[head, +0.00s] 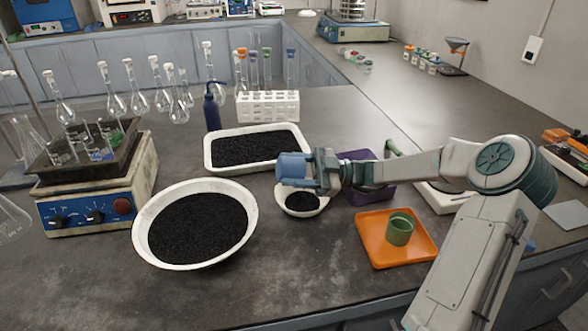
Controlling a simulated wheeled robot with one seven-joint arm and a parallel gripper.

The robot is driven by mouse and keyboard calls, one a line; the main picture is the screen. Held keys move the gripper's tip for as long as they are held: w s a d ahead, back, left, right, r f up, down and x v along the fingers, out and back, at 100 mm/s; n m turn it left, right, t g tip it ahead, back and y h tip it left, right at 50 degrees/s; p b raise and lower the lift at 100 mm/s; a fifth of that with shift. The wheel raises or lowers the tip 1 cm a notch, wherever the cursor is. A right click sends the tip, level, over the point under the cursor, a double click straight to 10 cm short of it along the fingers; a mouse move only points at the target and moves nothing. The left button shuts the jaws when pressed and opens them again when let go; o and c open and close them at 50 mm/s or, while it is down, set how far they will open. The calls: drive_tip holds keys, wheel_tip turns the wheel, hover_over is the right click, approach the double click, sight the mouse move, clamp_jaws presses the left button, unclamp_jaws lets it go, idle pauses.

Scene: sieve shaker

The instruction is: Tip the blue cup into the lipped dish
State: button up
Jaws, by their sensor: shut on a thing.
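The blue cup (292,166) is in the jaws of my gripper (316,171), tipped over onto its side. It is above the back of a small white dish (322,207), with a dark patch of black grains in it. The cup's mouth is not clearly seen, and I cannot tell whether grains are still inside or falling. I cannot make out a lip on the small dish for certain. My gripper and forearm reach in from the right.
A large white bowl (140,224) of black grains stands to the left, and a white rectangular tray (208,154) of black grains behind. A purple container (374,190) is under my forearm. An orange tray (376,253) holds a green cup (400,229). The front counter is clear.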

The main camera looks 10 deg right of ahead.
drive_tip(key=shift+s+f, duration=0.15)
drive_tip(key=shift+f, duration=0.45)
drive_tip(key=shift+a+h, duration=0.25)
drive_tip(key=shift+h, duration=0.35)
drive_tip(key=shift+r+h+p, duration=0.2)
drive_tip(key=shift+h+p, duration=0.1)
drive_tip(key=shift+h, duration=0.7)
drive_tip(key=shift+c, duration=0.2)
drive_tip(key=shift+a+h, duration=0.2)
drive_tip(key=shift+h, duration=0.2)
drive_tip(key=shift+r, duration=0.1)
drive_tip(key=shift+w+a+r+h, duration=0.1)
drive_tip(key=shift+a+r+h, duration=0.05)
drive_tip(key=shift+h, duration=0.45)
drive_tip(key=shift+w+a+r+h, duration=0.1)
drive_tip(key=shift+h, duration=0.5)
drive_tip(key=shift+a+h, duration=0.15)
drive_tip(key=shift+h, duration=0.95)
